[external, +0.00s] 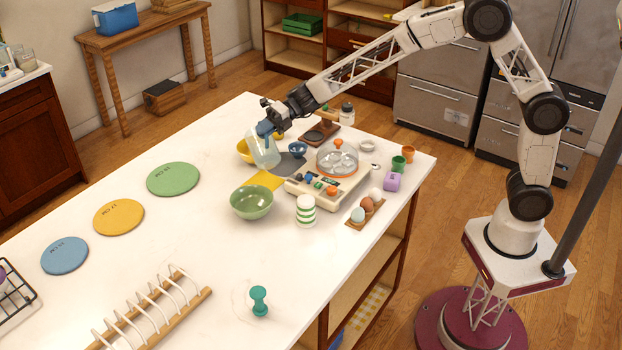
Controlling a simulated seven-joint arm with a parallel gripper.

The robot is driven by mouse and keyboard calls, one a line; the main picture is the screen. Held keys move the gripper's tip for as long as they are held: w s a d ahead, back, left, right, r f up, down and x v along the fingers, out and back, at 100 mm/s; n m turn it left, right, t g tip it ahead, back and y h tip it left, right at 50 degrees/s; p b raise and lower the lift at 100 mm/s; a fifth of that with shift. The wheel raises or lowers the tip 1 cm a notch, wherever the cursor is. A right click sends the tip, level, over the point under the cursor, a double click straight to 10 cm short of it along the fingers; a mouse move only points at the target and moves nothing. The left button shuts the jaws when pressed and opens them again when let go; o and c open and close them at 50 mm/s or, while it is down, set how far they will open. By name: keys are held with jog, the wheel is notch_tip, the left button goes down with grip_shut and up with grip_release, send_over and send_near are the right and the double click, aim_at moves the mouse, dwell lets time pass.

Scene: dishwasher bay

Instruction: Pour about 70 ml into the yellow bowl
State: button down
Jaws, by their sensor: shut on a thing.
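My gripper (266,129) is shut on a clear glass jug (265,153) near its bluish upper part and holds it over the far part of the white counter. The jug looks tilted. The yellow bowl (243,151) is just behind and left of the jug, which hides much of it. I cannot tell whether the jug touches the bowl, how much liquid is in either, or whether any is flowing.
A green bowl (251,203), a striped jar (305,211) and a small blue bowl (298,149) stand close by. A scale-like device (327,186) with a clear dish is to the right. Flat discs (173,179) lie left; the counter between is clear.

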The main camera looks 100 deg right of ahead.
aim_at(267, 140)
jog(key=shift+w+d+r, duration=0.1)
jog(key=shift+d+r, duration=0.15)
jog(key=shift+d, duration=0.25)
dwell(0.5)
jog(key=shift+a, duration=0.1)
jog(key=shift+s+a+f+n+h, duration=0.15)
jog(key=shift+a+f+n+h, duration=0.1)
jog(key=shift+a+f, duration=0.3)
jog(key=shift+s+a+f+n+h, duration=0.15)
jog(key=shift+a+f+n, duration=0.15)
jog(key=shift+a, duration=0.3)
jog(key=shift+s+a+f+n+h, duration=0.1)
jog(key=shift+a+f+n+h, duration=0.1)
jog(key=shift+a+n+h, duration=0.3)
jog(key=shift+a+f, duration=0.1)
jog(key=shift+a, duration=0.05)
jog(key=shift+a, duration=0.1)
jog(key=shift+a+f+n, duration=0.2)
jog(key=shift+n, duration=0.15)
jog(key=shift+s+a+f+n+h, duration=0.1)
jog(key=shift+a+f+n+h, duration=0.2)
jog(key=shift+f+h, duration=0.15)
jog(key=shift+a+f, duration=0.1)
jog(key=shift+f, duration=0.05)
